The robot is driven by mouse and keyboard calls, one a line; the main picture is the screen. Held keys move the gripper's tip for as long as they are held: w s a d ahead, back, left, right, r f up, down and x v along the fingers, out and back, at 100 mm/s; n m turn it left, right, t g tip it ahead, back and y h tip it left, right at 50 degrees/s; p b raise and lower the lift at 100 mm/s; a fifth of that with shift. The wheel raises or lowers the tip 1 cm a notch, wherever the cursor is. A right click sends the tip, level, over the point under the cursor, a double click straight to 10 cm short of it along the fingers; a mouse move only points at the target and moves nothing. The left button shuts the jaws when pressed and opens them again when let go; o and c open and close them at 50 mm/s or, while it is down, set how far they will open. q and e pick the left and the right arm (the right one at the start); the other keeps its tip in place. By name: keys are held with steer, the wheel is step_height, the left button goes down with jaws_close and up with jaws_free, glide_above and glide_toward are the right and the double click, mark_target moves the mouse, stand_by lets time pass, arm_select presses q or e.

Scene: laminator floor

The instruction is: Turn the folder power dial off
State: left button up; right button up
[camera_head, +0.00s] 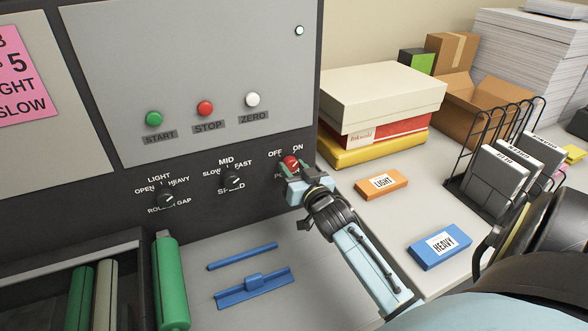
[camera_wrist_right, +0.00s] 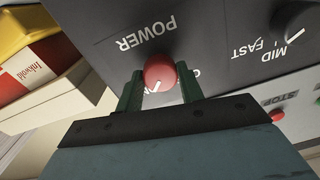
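The red power dial (camera_head: 291,161) sits at the right end of the dark control panel, under the OFF and ON labels. It also shows in the right wrist view (camera_wrist_right: 160,70), with the POWER label upside down beside it. Its white pointer line leans toward the ON side. My right gripper (camera_head: 288,168) is at the dial; in the wrist view its two green fingers (camera_wrist_right: 160,88) lie close against both sides of the dial, shut on it. The fingers partly hide the POWER label in the head view. My left gripper is not in view.
The speed dial (camera_head: 232,181) and roller gap dial (camera_head: 167,198) are to the left. START, STOP and ZERO buttons (camera_head: 205,108) are above. Stacked boxes (camera_head: 380,95), an orange LIGHT block (camera_head: 381,185) and a blue HEAVY block (camera_head: 440,247) are on the right. A green roller (camera_head: 171,285) stands lower left.

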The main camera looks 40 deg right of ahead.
steer(key=shift+c, duration=0.7)
steer(key=shift+n, duration=0.3)
steer(key=n+p, duration=0.2)
steer(key=n, duration=0.1)
steer(key=shift+r+n+p, duration=0.15)
steer(key=shift+n+p, duration=0.15)
steer(key=n+p, duration=0.1)
steer(key=n, duration=0.4)
steer(key=n+p, duration=0.1)
steer(key=n, duration=0.2)
steer(key=shift+n+g+h, duration=0.3)
steer(key=shift+n, duration=0.1)
steer(key=n, duration=0.4)
steer(key=shift+a, duration=0.1)
steer(key=shift+n, duration=0.3)
